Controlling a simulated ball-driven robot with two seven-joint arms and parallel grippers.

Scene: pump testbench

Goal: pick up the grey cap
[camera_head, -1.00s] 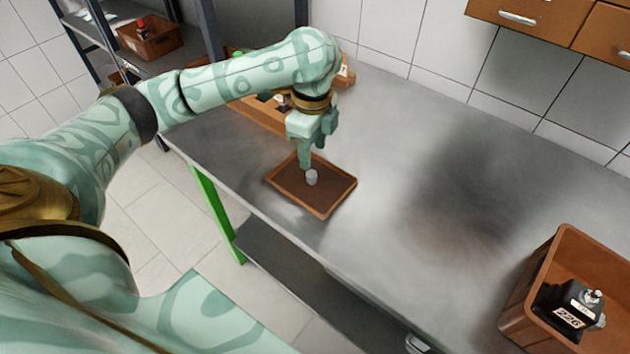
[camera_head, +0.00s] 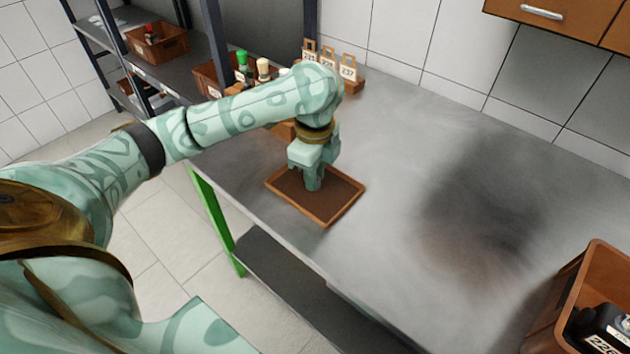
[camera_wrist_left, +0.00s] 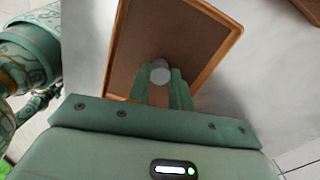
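The grey cap (camera_wrist_left: 160,72) is a small round piece seen in the left wrist view, between the fingertips of my left gripper (camera_wrist_left: 161,80). It is over the brown floor of a shallow tray (camera_wrist_left: 224,52). The finger gap looks about as wide as the cap, and I cannot tell whether the fingers press on it. In the head view my left gripper (camera_head: 312,183) points down into the tray (camera_head: 338,210) and hides the cap. My right gripper does not show.
The tray lies on a grey metal table (camera_head: 420,190). Tagged holders (camera_head: 330,70) and bottles (camera_head: 242,66) stand behind my arm. A brown crate (camera_head: 570,285) with a black pump part (camera_head: 598,330) is at the lower right. The table between is clear.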

